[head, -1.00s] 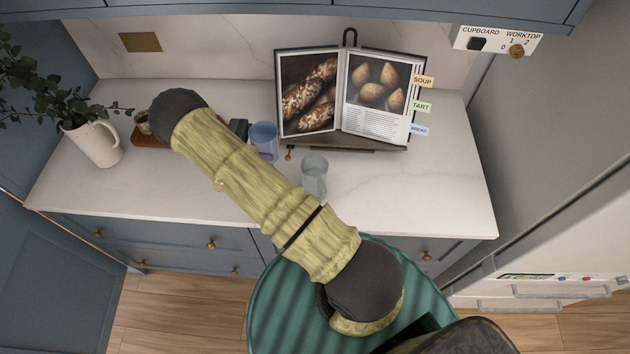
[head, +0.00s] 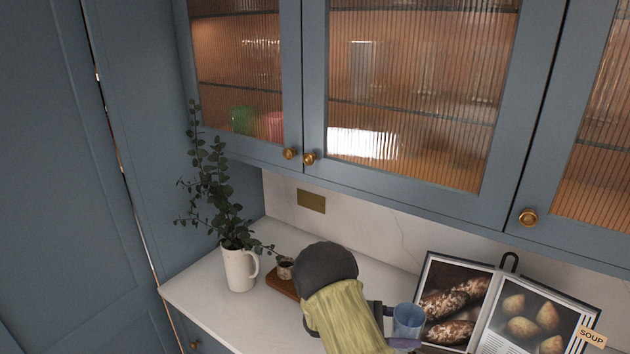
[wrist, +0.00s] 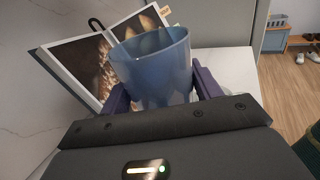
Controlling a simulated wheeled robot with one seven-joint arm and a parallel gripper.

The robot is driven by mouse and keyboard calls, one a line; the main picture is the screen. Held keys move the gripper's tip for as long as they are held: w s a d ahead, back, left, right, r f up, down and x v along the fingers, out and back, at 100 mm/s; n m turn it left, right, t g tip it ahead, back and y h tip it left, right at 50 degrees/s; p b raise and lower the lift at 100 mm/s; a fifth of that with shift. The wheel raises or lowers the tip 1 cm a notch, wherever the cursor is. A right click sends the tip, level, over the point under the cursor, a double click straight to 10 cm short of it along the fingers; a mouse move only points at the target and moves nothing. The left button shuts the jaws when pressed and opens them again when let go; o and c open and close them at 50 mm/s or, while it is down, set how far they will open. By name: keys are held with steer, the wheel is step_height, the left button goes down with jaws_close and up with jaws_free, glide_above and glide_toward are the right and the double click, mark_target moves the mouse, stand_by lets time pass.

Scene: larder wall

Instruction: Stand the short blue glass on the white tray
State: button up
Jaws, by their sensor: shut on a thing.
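The short blue glass (head: 408,319) is upright at the worktop, beside the open book. It also shows in the wrist view (wrist: 153,66), mouth up, filling the space between two purple fingers. My gripper (wrist: 160,90) is shut on the glass from both sides; it also shows in the head view (head: 397,327). I cannot tell whether the glass's base touches the worktop. A bright white, flat shape (head: 365,143) shows blurred behind the ribbed glass of the middle wall cupboard door; it may be the white tray, but I cannot be sure.
The wall cupboard doors (head: 400,180) are shut, with brass knobs. A white jug with leaves (head: 240,268) and a small cup (head: 285,268) on a wooden board (head: 283,286) stand left. The open cookbook (head: 500,305) is right. Worktop (head: 235,320) is bare at front left.

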mark_target(400, 316)
steer(key=n+t, duration=0.2)
steer(key=t, duration=0.1)
steer(key=w+r+n+t, duration=0.1)
steer(key=n+t, duration=0.1)
steer(key=t, duration=0.1)
steer(key=w+n+t, duration=0.1)
steer(key=t, duration=0.1)
steer(key=shift+a+r+y+b, duration=0.1)
steer(key=shift+a+y+b, duration=0.05)
steer(key=shift+y+b, duration=0.25)
steer(key=n+t, duration=0.1)
steer(key=n+t+y, duration=0.1)
steer(key=t, duration=0.1)
steer(key=shift+w+a+n+t+y, duration=0.35)
steer(key=shift+n+t+y, duration=0.05)
steer(key=shift+w+a+f+n+t+y, duration=0.1)
steer(key=shift+a+f+n+t+y, duration=0.15)
steer(key=shift+n+t+y, duration=0.3)
steer(key=shift+w+a+f+n+t+y, duration=0.1)
steer(key=shift+a+f+n+t+y, duration=0.1)
steer(key=shift+n+t+y, duration=0.3)
steer(key=shift+s+a+f+n+t+y+b, duration=0.25)
steer(key=shift+s+a+f+n+t+y, duration=0.4)
steer(key=shift+f+n+t+y, duration=0.5)
steer(key=shift+s+a+f+n+t+y+b, duration=0.25)
steer(key=shift+s+a+f+n+t+y, duration=0.2)
steer(key=shift+a+f+n+t+y, duration=0.75)
steer(key=shift+s+a+f+n+t+y+b, duration=0.35)
steer(key=shift+s+f+n+y, duration=0.3)
steer(key=shift+y, duration=0.95)
